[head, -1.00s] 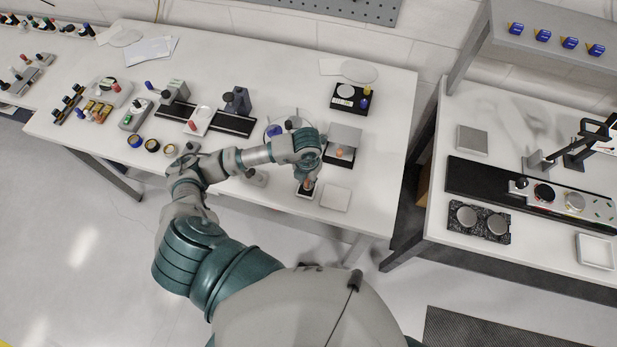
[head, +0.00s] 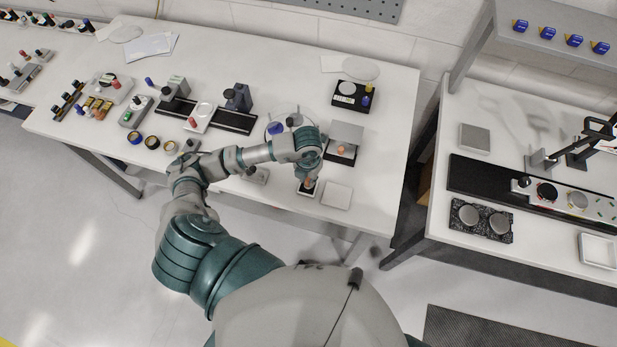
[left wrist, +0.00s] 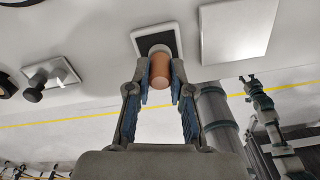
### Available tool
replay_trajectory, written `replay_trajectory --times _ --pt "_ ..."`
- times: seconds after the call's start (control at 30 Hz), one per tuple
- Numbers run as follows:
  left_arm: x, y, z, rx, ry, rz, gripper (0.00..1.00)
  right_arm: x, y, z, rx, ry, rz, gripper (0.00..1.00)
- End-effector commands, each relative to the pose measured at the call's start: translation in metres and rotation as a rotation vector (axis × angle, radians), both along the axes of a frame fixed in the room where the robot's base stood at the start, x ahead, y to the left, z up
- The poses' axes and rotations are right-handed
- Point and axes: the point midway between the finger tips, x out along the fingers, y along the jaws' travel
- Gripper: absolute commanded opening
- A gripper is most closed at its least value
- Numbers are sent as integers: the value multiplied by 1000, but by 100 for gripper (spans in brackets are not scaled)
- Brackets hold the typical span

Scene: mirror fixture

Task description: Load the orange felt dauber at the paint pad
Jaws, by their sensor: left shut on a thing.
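The orange felt dauber (left wrist: 160,70) is a short orange cylinder between the fingers of my left gripper (left wrist: 160,88), which is shut on it. Its far end is over the paint pad (left wrist: 146,38), a dark square in a white frame. I cannot tell whether the felt touches the pad. In the head view my left gripper (head: 309,174) points down at the pad (head: 302,192), with a bit of the dauber (head: 309,183) showing below the wrist. A dark gripper, seemingly my right one (left wrist: 250,82), shows small in the left wrist view; its fingers are unclear.
A white square plate (head: 336,195) lies just right of the pad, near the table's front edge. A grey block on a black base (head: 345,135) stands behind it. A grey piece with a black knob (head: 256,175) is left of the gripper. A second table stands right, across a gap.

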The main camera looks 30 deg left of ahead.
Motion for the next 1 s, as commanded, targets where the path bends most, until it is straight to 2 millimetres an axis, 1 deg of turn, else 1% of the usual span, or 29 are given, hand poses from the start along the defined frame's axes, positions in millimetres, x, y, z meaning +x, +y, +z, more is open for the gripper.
replay_trajectory --times 0.53,1.0 --pt "0 -1 -7 1 0 0 0 1 0 -6 0 -1 0 40" --pt "0 0 -7 0 0 0 0 1 0 -7 0 -1 0 40"
